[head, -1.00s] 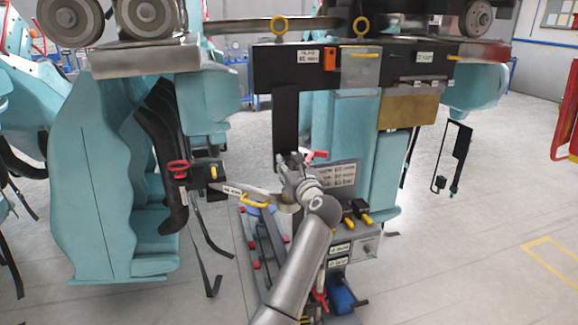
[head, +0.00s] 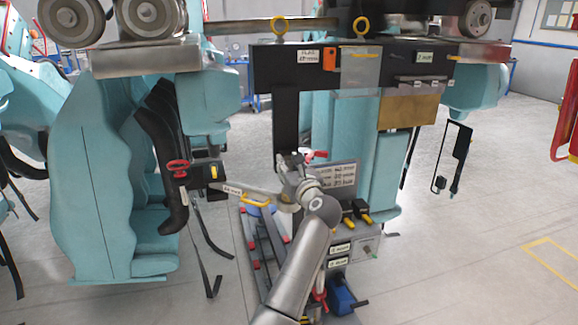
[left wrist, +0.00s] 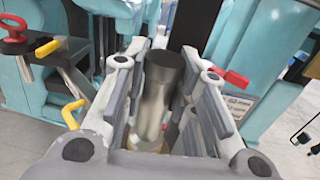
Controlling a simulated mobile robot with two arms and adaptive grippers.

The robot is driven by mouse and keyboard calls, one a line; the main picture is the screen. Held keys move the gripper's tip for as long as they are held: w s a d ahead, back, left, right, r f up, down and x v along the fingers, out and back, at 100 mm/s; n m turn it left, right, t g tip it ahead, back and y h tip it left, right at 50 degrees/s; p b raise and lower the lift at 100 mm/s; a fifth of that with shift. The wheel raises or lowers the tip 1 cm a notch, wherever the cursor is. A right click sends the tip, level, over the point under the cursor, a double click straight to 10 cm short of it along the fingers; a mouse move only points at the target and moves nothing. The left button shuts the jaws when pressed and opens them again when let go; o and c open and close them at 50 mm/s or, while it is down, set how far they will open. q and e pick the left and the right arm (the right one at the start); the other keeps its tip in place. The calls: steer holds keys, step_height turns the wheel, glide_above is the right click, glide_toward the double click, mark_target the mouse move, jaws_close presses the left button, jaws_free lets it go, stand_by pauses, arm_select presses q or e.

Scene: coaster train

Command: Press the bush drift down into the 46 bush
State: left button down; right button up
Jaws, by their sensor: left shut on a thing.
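In the left wrist view, the bush drift (left wrist: 157,95) is a pale metal cylinder with a dark top. It stands between the fingers of my left gripper (left wrist: 172,75), which is shut on it. In the head view, my left gripper (head: 294,178) is in front of the dark upright of the stand, above the grey bench and near the small arm with a white label. The drift is hard to make out there. I cannot pick out the 46 bush in either view; the gripper and drift may hide it. My right gripper is not in view.
A labelled dark crossbeam (head: 262,68) spans above the gripper. Left are turquoise seats (head: 95,195) and a bracket with a red handwheel (head: 177,168). A yellow handle (head: 257,201) is left of the gripper. A sign plate (head: 338,176) and yellow-handled tools (head: 357,214) are right. Open floor lies far right.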

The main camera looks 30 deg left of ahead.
arm_select(q)
steer(key=c, duration=1.1)
jaws_free()
steer(key=shift+w+f, duration=0.1)
steer(key=shift+f, duration=0.25)
